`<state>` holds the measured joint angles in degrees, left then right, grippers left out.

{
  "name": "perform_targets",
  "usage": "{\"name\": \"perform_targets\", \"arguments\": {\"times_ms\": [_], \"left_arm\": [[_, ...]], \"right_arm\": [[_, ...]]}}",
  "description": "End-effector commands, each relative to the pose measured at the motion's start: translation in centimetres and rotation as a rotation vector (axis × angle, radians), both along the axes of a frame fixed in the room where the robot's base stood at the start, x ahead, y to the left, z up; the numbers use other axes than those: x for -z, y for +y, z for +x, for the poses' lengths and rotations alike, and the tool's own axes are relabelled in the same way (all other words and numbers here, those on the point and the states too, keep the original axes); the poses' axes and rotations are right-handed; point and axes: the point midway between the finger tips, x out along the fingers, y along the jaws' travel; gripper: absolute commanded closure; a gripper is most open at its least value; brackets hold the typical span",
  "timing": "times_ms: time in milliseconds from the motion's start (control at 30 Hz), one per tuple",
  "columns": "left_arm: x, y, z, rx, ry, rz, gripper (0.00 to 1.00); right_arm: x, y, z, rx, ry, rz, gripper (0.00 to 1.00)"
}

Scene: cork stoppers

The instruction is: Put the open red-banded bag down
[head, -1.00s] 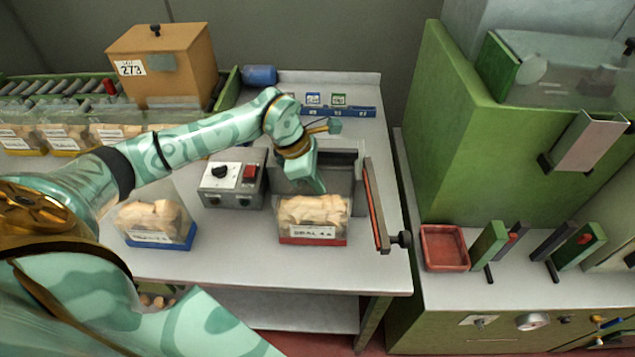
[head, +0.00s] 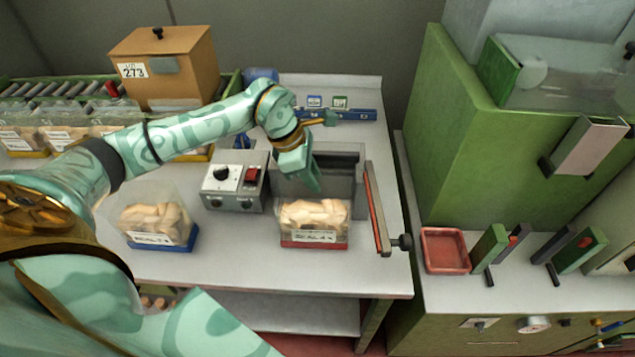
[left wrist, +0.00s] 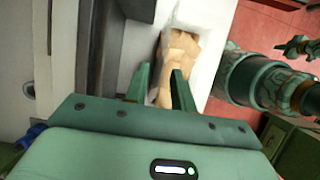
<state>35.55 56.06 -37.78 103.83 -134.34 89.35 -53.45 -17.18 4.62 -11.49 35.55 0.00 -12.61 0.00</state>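The open red-banded bag (head: 314,222) stands upright on the bench near its front edge, with pale corks inside and a label on its front. It also shows in the left wrist view (left wrist: 180,58), beyond the fingers. My left gripper (head: 314,186) is just behind and above the bag's top, pointing down. In the left wrist view its two fingers (left wrist: 160,86) are apart with nothing held between them. My right gripper is not clearly seen in either view.
A blue-banded bag (head: 155,222) stands to the left. A grey control box (head: 235,182) is behind, between the bags. A sealer with a red-edged bar (head: 374,205) stands just right of the red-banded bag. A red tray (head: 445,250) sits on the green machine.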

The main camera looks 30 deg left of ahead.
Motion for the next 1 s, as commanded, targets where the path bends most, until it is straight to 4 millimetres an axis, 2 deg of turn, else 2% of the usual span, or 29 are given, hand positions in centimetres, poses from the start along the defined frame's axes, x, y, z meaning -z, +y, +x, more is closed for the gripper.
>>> {"name": "perform_targets", "arguments": {"times_ms": [33, 200, 400, 1000], "left_arm": [[-1.5, 0.5, -0.2, 0.0, -0.005, 0.003, 0.75], [-5.1, 1.8, -1.0, 0.0, -0.005, 0.003, 0.75], [-7.6, 2.7, -1.6, 0.0, -0.002, 0.001, 0.75], [-8.1, 2.8, -1.8, 0.0, 0.0, -0.001, 0.75]], "right_arm": [[-0.4, 0.0, 0.1, 0.0, -0.002, 0.0, 1.0], [-0.9, 0.0, 0.2, 0.0, -0.005, 0.001, 1.0], [-1.1, 0.0, 0.3, 0.0, -0.007, 0.0, 1.0], [-1.1, 0.1, 0.3, 0.001, -0.007, 0.001, 1.0]]}}
